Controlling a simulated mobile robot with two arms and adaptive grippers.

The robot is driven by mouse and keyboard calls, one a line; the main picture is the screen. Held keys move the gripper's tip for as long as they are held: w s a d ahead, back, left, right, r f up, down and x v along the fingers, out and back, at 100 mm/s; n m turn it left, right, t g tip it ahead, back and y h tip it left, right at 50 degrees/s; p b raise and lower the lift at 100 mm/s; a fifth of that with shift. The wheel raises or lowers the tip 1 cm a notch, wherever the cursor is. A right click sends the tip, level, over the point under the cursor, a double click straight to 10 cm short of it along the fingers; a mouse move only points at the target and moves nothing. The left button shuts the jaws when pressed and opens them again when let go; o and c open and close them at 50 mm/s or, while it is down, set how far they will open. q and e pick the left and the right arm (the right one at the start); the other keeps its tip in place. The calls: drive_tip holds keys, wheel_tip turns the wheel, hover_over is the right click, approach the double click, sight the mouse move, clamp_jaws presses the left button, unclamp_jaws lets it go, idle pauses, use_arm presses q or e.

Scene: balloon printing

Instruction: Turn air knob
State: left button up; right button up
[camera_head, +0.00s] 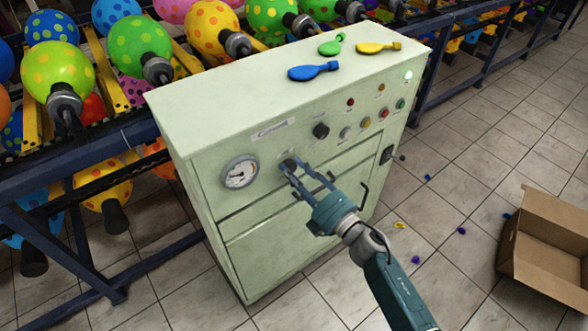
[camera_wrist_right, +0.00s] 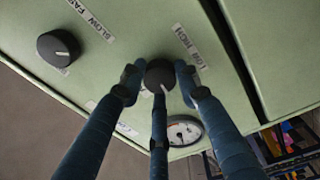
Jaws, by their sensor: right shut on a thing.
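The air knob (camera_head: 288,163), a small black round knob, sits on the front of the pale green machine (camera_head: 262,205), right of the pressure gauge (camera_head: 240,172). My right gripper (camera_head: 291,169) is closed around it, fingertips at the panel. In the right wrist view the knob (camera_wrist_right: 160,73) shows between the blue-grey fingers (camera_wrist_right: 159,80), with a white pointer mark and a LOW/HIGH label (camera_wrist_right: 190,45) beside it. The fingers partly hide the knob in both views. My left gripper is not in view.
A second black knob (camera_head: 321,131) and several coloured buttons and lights are up and right on the panel. Blue (camera_head: 314,71), green (camera_head: 331,46) and yellow (camera_head: 378,47) flat balloons lie on top. An open cardboard box (camera_head: 547,245) stands on the floor at right.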

drive_tip(key=m, duration=0.3)
drive_tip(key=m+p, duration=0.1)
drive_tip(key=m, duration=0.2)
drive_tip(key=shift+d+t+h, duration=0.15)
drive_tip(key=shift+t+h, duration=0.15)
drive_tip(key=shift+t, duration=0.1)
drive_tip(key=shift+f+m+p, duration=0.1)
drive_tip(key=shift+m+p, duration=0.6)
drive_tip(key=shift+m, duration=0.9)
drive_tip(key=shift+f, duration=0.1)
drive_tip(key=o, duration=1.1)
drive_tip(key=shift+o, duration=0.2)
drive_tip(key=v, duration=1.2)
